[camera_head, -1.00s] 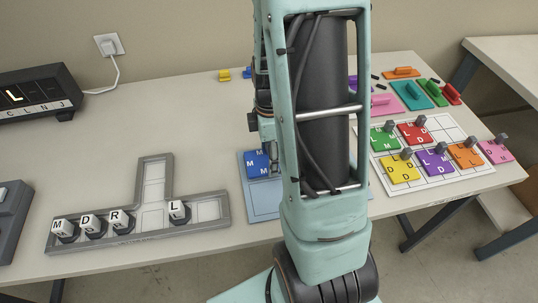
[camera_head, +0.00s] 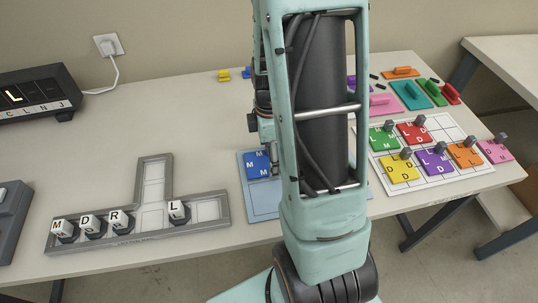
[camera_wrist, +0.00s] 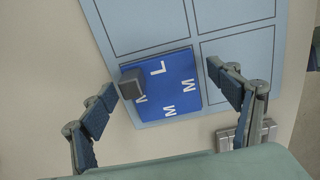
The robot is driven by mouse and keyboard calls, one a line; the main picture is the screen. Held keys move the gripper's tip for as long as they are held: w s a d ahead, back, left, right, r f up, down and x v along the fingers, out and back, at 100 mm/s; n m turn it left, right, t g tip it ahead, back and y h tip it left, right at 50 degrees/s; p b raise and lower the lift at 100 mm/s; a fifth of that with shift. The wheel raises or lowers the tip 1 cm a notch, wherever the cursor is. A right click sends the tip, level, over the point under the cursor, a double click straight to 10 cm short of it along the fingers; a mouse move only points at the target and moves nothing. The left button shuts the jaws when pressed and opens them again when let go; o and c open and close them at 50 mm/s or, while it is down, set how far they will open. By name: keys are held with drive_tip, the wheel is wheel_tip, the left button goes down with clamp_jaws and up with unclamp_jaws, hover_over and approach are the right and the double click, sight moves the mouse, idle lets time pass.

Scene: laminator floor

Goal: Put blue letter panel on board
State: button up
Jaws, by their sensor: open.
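The blue letter panel (camera_head: 257,167), a square plate with white letters, lies on the light blue board (camera_head: 262,207) behind my arm. In the wrist view the panel (camera_wrist: 183,98) lies in a corner cell of the gridded blue board (camera_wrist: 140,23), its grey knob (camera_wrist: 131,84) at its left edge. My gripper (camera_wrist: 161,79) is open, with one finger on each side of the panel and nothing held between them. In the head view my gripper (camera_head: 267,138) is just behind the panel and partly hidden by my arm.
A white gridded board (camera_head: 408,199) with several coloured letter panels is at the right. More coloured pieces lie behind it. A grey tray (camera_head: 125,240) with letter cubes is at the left front. A black display (camera_head: 40,92) stands at the left back. The table between is clear.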

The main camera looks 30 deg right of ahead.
wheel_tip(320, 180, up, 12)
drive_tip(key=p, duration=0.1)
idle(0.6)
